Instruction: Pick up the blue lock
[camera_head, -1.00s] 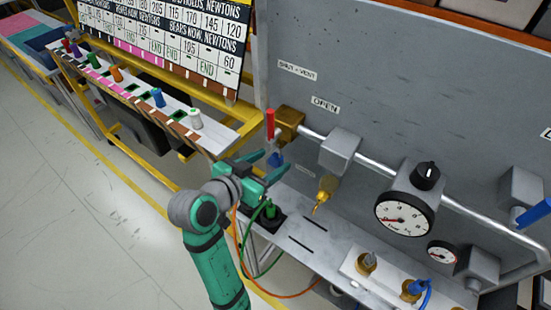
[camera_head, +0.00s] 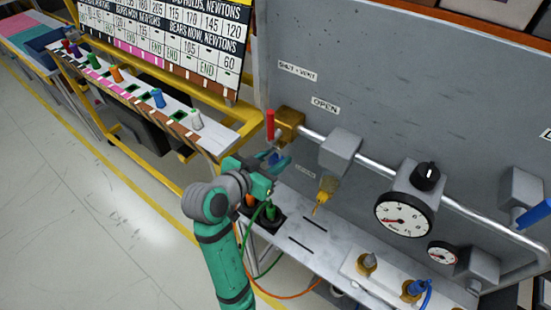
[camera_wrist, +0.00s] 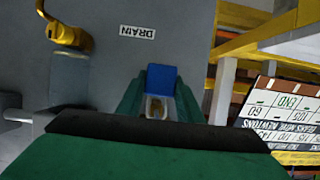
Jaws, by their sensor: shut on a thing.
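The blue lock (camera_wrist: 161,78) shows as a blue block between the two green fingers of my gripper (camera_wrist: 158,97) in the wrist view. A small pale and tan part shows just below it. In the head view my gripper (camera_head: 273,162) is at the left end of the grey panel, with a bit of the blue lock (camera_head: 273,157) showing between its fingers. My gripper is shut on the lock. The lock is just below the red handle (camera_head: 270,124) of the brass valve (camera_head: 290,123). The fingers hide much of the lock, and I cannot tell whether it still hangs there.
A grey panel (camera_head: 400,100) with a pipe and gauges (camera_head: 404,214) stands close behind. A brass nozzle (camera_head: 327,187) is to the right. Below are a shelf (camera_head: 315,235) and green and orange cables. A rack (camera_head: 133,88) with several coloured pegs is at the left.

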